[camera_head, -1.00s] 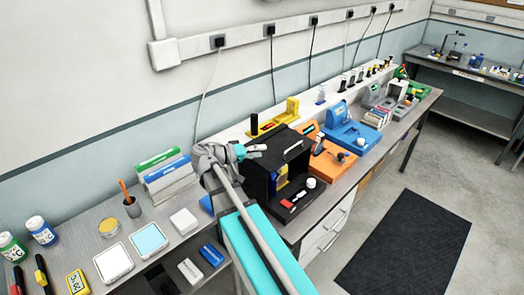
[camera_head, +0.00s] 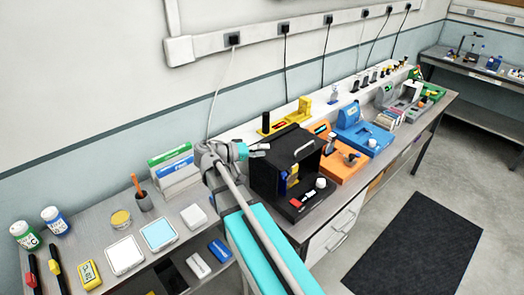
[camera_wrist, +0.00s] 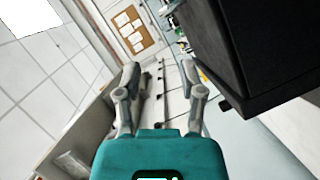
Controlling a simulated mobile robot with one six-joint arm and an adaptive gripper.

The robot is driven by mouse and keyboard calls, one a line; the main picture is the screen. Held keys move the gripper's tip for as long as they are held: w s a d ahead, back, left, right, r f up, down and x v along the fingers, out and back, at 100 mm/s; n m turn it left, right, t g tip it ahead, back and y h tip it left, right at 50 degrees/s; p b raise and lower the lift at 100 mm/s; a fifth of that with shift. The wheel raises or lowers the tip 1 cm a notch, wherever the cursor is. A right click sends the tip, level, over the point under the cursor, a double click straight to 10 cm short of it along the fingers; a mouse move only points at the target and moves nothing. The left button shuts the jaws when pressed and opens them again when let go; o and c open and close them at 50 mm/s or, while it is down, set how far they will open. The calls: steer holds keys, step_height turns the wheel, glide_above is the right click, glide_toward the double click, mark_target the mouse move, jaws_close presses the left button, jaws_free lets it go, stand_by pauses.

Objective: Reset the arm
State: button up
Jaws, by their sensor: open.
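My arm reaches forward over the bench, and my gripper (camera_head: 262,150) is at its end, beside the upper left of the black open-fronted box module (camera_head: 290,152). In the wrist view my gripper (camera_wrist: 160,82) has its two fingers spread apart with nothing between them. The dark side of the black box (camera_wrist: 262,40) fills the upper right of the wrist view, close to the right finger. Whether it touches is not clear.
The bench holds an orange module (camera_head: 345,160), a blue module (camera_head: 362,130) and a yellow one (camera_head: 300,110). To the left are white trays (camera_head: 124,255), bottles (camera_head: 55,220) and folders (camera_head: 170,160). A dark mat (camera_head: 415,250) lies on the clear floor.

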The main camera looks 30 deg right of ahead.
steer(key=shift+f, duration=0.1)
stand_by(0.3)
steer(key=s+a+f+n+y, duration=0.2)
steer(key=s+a+f+y, duration=0.15)
steer(key=f, duration=0.25)
steer(key=s+a+f+n+y, duration=0.2)
steer(key=f+y, duration=0.3)
steer(key=s+a+f+n+y, duration=0.1)
steer(key=s+a+f+y, duration=0.1)
steer(key=a, duration=0.3)
steer(key=s+a+f+n+t+y, duration=0.1)
steer(key=s+a+f+y, duration=0.1)
steer(key=a+y, duration=0.3)
stand_by(1.8)
